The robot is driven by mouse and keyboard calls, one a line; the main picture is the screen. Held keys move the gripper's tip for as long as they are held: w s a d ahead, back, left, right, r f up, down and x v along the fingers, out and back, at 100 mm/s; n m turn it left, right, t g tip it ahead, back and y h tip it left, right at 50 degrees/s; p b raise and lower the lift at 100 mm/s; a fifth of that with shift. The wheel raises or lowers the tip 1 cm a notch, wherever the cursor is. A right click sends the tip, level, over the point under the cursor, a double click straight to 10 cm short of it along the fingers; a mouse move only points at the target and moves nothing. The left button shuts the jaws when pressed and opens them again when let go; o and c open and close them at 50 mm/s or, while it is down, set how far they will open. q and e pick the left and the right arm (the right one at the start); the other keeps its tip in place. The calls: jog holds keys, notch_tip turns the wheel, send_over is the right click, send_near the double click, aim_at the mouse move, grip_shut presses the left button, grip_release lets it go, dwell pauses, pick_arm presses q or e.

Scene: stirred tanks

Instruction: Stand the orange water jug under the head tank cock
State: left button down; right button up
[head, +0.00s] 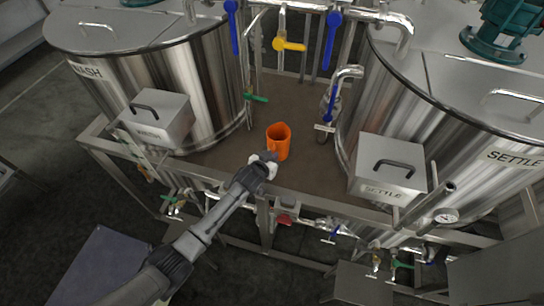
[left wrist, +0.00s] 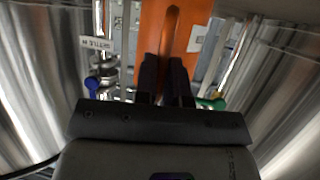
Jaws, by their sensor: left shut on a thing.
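The orange water jug (head: 280,142) is upright between the two steel tanks, over the brown deck. I cannot tell whether its base touches the deck. My left gripper (head: 266,160) reaches it from the near side. In the left wrist view the two dark fingers (left wrist: 166,80) are shut on the handle of the orange jug (left wrist: 150,30). Behind it are pipes with blue levers (head: 332,38), a yellow lever (head: 290,45) and a green handle (head: 255,97). I cannot tell which is the head tank cock. My right gripper is not in view.
The WASH tank (head: 205,80) stands left, the SETTLE tank (head: 465,110) right. Lidded boxes (head: 155,120) (head: 385,168) hang at their near sides. A steel rail (head: 320,205) runs along the deck's front. A down pipe (head: 328,105) stands right of the jug.

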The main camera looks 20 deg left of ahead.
pick_arm(q)
jog(key=c, duration=1.2)
grip_release()
jog(key=shift+f, duration=0.1)
jog(key=shift+r+p, duration=0.3)
jog(key=shift+r, duration=0.1)
jog(key=shift+s, duration=0.35)
jog(key=v, duration=1.1)
jog(key=shift+s, duration=0.2)
